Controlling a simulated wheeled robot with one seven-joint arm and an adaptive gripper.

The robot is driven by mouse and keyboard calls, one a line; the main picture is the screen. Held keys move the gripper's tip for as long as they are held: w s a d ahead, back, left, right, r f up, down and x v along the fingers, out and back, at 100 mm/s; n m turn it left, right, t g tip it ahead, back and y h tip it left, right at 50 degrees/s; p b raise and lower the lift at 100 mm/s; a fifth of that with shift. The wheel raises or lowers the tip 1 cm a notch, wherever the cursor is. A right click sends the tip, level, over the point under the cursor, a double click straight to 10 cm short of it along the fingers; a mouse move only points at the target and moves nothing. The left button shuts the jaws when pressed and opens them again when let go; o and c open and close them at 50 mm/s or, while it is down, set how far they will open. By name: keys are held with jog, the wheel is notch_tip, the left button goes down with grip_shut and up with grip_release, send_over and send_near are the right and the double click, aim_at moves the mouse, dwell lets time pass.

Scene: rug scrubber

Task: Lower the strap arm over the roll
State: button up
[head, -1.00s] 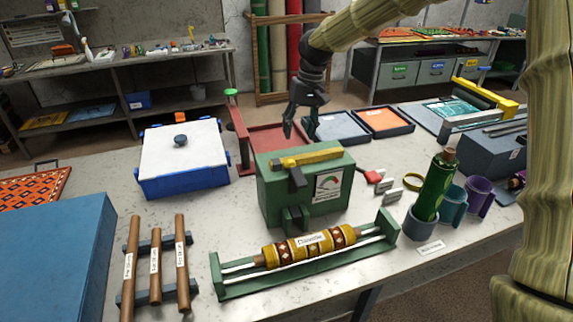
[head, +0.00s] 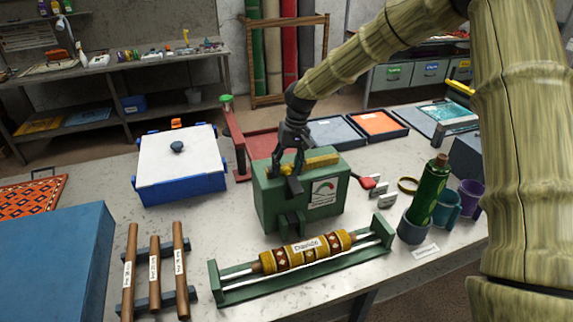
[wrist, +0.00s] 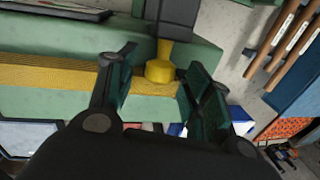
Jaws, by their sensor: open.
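The green box-shaped machine (head: 325,201) with a dial stands at the middle of the table. A yellow strap-like bar (head: 322,159) lies along its top, with a dark block (head: 294,188) at the front; this looks like the strap arm, raised off the roll. My gripper (head: 287,172) is open over the left end of the bar. In the wrist view its fingers (wrist: 160,78) stand on either side of a yellow knob (wrist: 160,68); contact is unclear. The patterned roll (head: 300,252) lies in the green cradle (head: 235,293) in front of the machine, uncovered.
Wooden rods (head: 154,270) lie front left. A green bottle (head: 428,195) and cups stand right.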

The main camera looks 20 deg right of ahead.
jog(key=shift+f, duration=0.55)
jog(key=shift+c, duration=0.2)
grip_shut()
jog(key=shift+s+a, duration=0.1)
jog(key=shift+a, duration=0.05)
